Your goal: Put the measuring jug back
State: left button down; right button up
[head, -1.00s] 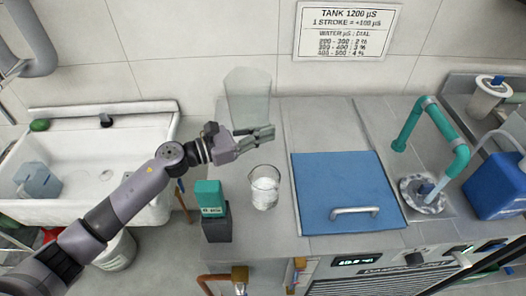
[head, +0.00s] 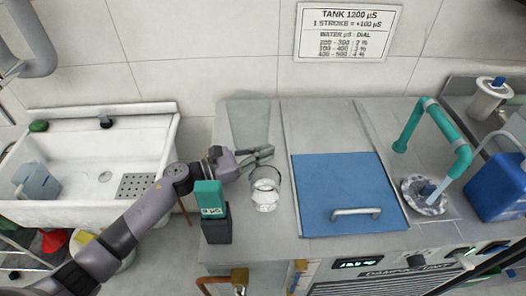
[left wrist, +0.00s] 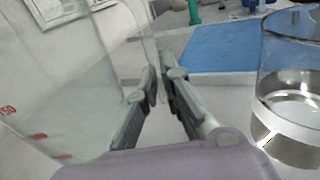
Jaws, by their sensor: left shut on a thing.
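The clear measuring jug (head: 248,122) is upright at the back left of the grey counter. In the left wrist view its clear wall with red marks (left wrist: 70,95) fills the left side. My left gripper (head: 265,154) is at the jug's near side, its fingers (left wrist: 160,92) shut on what looks like the jug's handle. I cannot tell whether the jug's base touches the counter. My right gripper is in neither view.
A glass beaker of clear liquid (head: 265,196) stands close in front of my left gripper; it also shows in the left wrist view (left wrist: 290,100). A teal meter (head: 209,196) is left of it. A blue lid (head: 345,185) lies to the right. The white sink (head: 75,207) is left.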

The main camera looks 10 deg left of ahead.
pick_arm(q)
jog(key=c, duration=1.8)
grip_release()
jog(key=shift+o, duration=0.2)
jog(key=shift+r+p, duration=0.15)
jog(key=shift+p, duration=0.15)
jog(key=b+v, duration=0.3)
jog(key=v, duration=0.7)
jog(key=shift+s+a, duration=0.1)
jog(key=shift+a, duration=0.15)
jog(key=shift+s+a, duration=0.4)
jog(key=shift+a, duration=0.25)
